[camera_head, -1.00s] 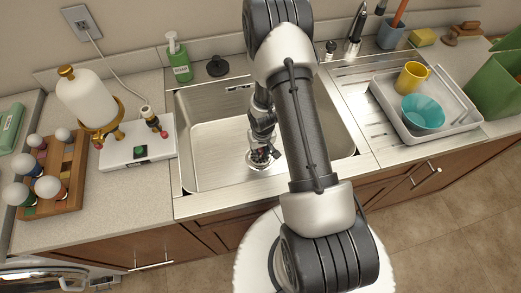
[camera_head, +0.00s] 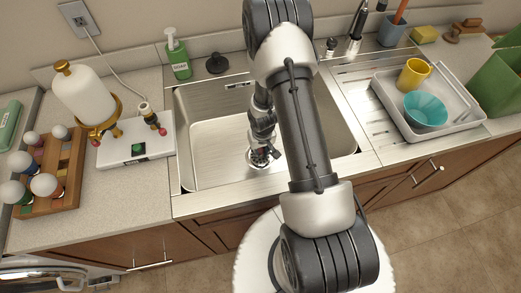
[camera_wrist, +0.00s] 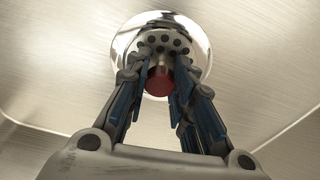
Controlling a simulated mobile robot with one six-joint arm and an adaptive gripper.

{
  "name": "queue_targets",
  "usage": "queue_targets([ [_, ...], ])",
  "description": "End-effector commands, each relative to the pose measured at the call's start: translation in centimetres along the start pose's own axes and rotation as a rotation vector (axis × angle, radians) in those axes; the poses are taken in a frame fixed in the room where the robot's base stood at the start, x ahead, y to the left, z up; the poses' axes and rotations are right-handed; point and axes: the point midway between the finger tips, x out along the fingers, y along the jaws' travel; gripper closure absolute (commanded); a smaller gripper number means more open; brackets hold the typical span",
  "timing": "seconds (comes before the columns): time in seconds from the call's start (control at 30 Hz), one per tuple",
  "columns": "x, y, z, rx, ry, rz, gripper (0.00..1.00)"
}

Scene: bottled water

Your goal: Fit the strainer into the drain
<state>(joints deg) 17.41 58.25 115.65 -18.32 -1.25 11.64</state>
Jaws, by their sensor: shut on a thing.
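My gripper (camera_wrist: 160,82) reaches down into the sink (camera_head: 215,140), and it also shows in the head view (camera_head: 263,155). The strainer is at the drain (camera_wrist: 196,36), a shiny metal ring in the sink floor. The disc appears inside the ring in the wrist view. The fingers hide part of it, and I cannot tell whether it is fully seated. In the head view, the drain's ring (camera_head: 258,166) shows just below the gripper.
The sink walls surround my gripper. A dark stopper-like object (camera_head: 217,63) and a green soap bottle (camera_head: 178,58) stand behind the sink. A dish tray (camera_head: 462,124) with a yellow cup (camera_head: 413,74) and teal bowl (camera_head: 426,108) is right. A white device (camera_head: 122,151) is left.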

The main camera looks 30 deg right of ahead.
Motion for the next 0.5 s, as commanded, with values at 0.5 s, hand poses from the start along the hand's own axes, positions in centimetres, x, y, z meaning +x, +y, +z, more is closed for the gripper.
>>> queue_targets([
  [0.5, 0.14, 0.0, 0.01, 0.0, 0.0, 0.0, 0.74],
])
